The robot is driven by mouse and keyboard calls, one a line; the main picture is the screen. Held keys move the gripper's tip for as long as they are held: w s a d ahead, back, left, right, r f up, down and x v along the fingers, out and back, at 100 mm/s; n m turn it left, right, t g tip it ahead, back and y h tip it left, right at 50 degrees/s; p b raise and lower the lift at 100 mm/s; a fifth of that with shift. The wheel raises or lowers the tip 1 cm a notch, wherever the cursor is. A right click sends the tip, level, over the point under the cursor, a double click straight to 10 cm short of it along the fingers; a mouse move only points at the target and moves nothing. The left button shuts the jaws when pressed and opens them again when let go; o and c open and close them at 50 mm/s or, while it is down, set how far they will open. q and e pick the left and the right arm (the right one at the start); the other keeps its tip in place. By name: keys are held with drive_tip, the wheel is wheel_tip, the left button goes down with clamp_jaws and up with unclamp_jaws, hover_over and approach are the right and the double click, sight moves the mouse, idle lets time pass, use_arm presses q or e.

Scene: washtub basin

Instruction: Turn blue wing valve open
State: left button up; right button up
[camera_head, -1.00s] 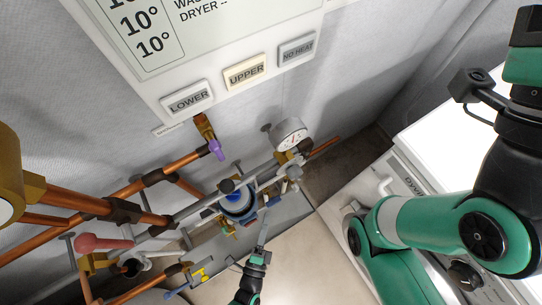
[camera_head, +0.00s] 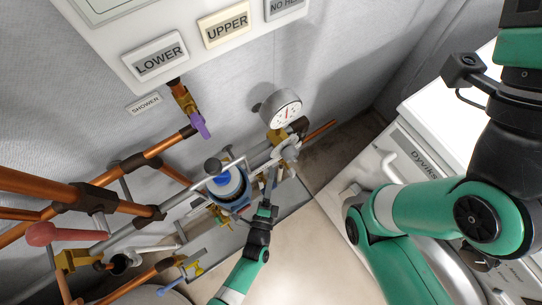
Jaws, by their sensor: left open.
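My left gripper (camera_head: 268,180) is in the middle of the camera_head view, at the end of a green and black arm that rises from the bottom. It is open, with its fingers pointing up toward the pipework below the pressure gauge. A round blue part with a white ring (camera_head: 229,183) sits on the pipe just left of the fingers. A small light-blue handle (camera_head: 166,292) is at the lower left, well away from the gripper. I cannot tell for sure which blue part is the wing valve. The fingers hide part of the fittings behind them. My right gripper is out of view.
A pressure gauge (camera_head: 282,108) stands above the left gripper. A purple lever (camera_head: 200,125), a yellow handle (camera_head: 194,268) and a red handle (camera_head: 55,233) sit on pipes to the left. A white machine (camera_head: 415,165) is at the right, behind my right arm.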

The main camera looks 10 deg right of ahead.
use_arm(q)
drive_tip(key=shift+s, duration=0.1)
drive_tip(key=shift+c, duration=0.3)
clamp_jaws()
drive_tip(key=shift+r+n+t+b, duration=0.2)
drive_tip(key=shift+n+t+b, duration=0.7)
drive_tip(key=shift+n, duration=0.2)
